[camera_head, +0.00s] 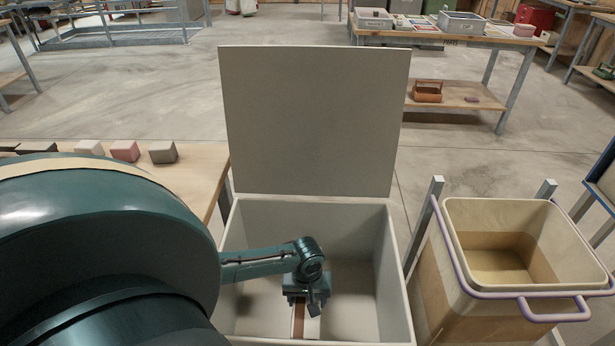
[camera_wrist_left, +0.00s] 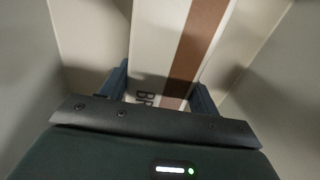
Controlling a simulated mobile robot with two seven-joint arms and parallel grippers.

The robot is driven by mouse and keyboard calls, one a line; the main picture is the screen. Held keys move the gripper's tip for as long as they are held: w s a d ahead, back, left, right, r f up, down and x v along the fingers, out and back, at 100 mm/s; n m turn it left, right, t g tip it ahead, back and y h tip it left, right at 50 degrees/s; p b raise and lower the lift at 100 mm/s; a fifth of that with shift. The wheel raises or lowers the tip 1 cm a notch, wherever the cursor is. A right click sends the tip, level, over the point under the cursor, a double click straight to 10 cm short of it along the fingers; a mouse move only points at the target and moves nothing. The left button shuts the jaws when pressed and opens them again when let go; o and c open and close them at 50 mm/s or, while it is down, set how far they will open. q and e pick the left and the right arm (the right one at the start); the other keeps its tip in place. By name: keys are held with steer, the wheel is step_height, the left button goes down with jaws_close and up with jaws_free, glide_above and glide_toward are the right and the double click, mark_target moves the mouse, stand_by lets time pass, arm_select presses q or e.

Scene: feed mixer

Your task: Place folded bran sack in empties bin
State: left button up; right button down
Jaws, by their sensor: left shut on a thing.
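The folded bran sack is a pale, flat piece with a brown stripe, and it shows in the head view (camera_head: 299,322) under my left gripper. In the left wrist view the sack (camera_wrist_left: 165,45) fills the space between the fingers, with part of dark lettering starting "BR". My left gripper (camera_head: 306,298) is shut on the sack, inside a large white open bin (camera_head: 235,215) with its lid (camera_head: 315,120) standing upright behind. It also shows in the left wrist view (camera_wrist_left: 160,95). I cannot tell whether the sack touches the bin floor. My right gripper is not in view.
A tan tub (camera_head: 455,300) with a purple rail stands right of the white bin. A wooden table (camera_head: 200,185) with several small blocks is at the left. A bench (camera_head: 450,38) with trays stands at the back right. Open floor lies behind the lid.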

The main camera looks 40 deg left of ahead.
arm_select(q)
step_height(320, 180, down, 4)
steer(key=shift+f+b, duration=0.25)
steer(key=shift+b, duration=0.25)
step_height(320, 180, down, 4)
steer(key=shift+d+f+b, duration=0.1)
steer(key=shift+b, duration=0.65)
steer(key=shift+f, duration=0.1)
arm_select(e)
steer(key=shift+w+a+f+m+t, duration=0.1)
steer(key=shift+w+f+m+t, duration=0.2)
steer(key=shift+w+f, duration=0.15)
arm_select(q)
steer(key=shift+f, duration=0.15)
steer(key=o, duration=0.9)
steer(key=shift+o, duration=0.5)
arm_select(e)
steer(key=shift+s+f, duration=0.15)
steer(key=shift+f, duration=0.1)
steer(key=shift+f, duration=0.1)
